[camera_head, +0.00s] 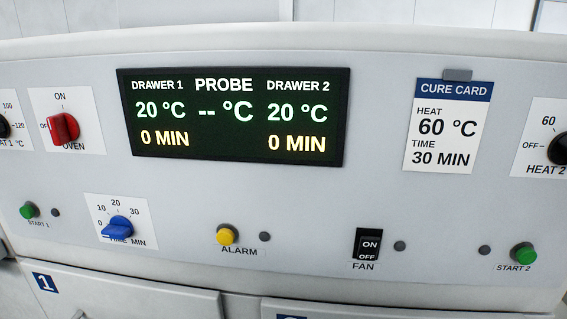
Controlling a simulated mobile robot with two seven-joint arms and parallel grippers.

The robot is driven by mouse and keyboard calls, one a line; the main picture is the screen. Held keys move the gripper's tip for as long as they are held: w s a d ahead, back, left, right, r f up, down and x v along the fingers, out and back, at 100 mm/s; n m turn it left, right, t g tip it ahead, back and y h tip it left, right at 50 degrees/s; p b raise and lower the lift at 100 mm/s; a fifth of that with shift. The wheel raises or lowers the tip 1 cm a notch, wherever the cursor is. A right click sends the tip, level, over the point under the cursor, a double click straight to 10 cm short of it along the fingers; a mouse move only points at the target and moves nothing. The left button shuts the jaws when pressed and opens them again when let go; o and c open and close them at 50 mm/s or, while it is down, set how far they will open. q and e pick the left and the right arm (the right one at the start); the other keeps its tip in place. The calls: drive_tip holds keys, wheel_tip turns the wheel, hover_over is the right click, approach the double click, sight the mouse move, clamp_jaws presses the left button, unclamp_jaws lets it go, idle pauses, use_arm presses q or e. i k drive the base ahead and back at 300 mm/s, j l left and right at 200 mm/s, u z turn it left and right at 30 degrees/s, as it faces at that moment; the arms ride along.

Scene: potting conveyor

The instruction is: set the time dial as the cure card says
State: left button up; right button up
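The cure card (447,127) is clipped to the right of the display and reads HEAT 60 °C and TIME 30 MIN. The time dial (117,229) is a blue knob at the lower left, on a white plate marked 0, 10, 20, 30 and TIME MIN. Its exact pointing is hard to tell at this size. The display (234,117) shows 20 °C and 0 MIN for both drawer 1 and drawer 2, and dashes for the probe. Neither of my grippers is in view, and nothing covers the dial.
A red oven knob (65,129) sits above left of the dial. A green START 1 button (29,210), yellow ALARM button (227,235), FAN switch (368,246) and green START 2 button (523,253) line the lower panel. A black HEAT 2 knob (559,149) is cut off at the right edge.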

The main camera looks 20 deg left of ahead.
sight(119, 228)
drive_tip(key=k+u, duration=0.1)
drive_tip(key=u, duration=1)
